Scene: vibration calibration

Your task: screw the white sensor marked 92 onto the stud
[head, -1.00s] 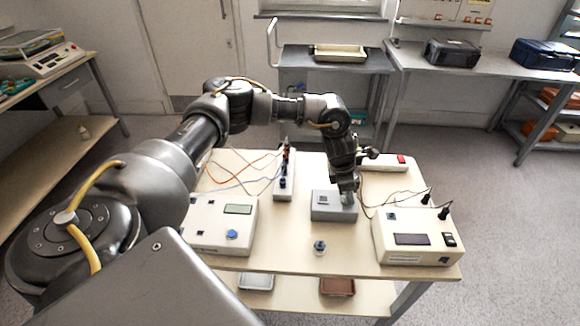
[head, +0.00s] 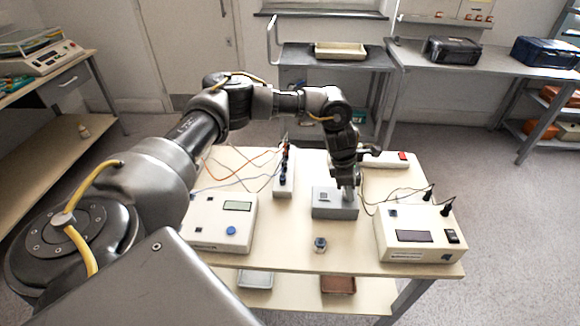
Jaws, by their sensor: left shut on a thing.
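My left gripper (head: 348,190) points down over the right part of a grey block (head: 325,211) on the table. It is shut on a small pale piece at the fingertips, which looks like the white sensor; its marking is too small to read. The stud is not distinguishable, so I cannot tell whether the piece touches it. A small blue and metal piece (head: 320,243) stands on the table in front of the block. My right gripper is not in view.
A white box with a blue knob (head: 212,232) stands left on the table (head: 280,258). A rack with dark blue pieces (head: 283,186) and loose wires is behind. A white meter box (head: 405,255) is right. A power strip (head: 384,160) lies behind the gripper.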

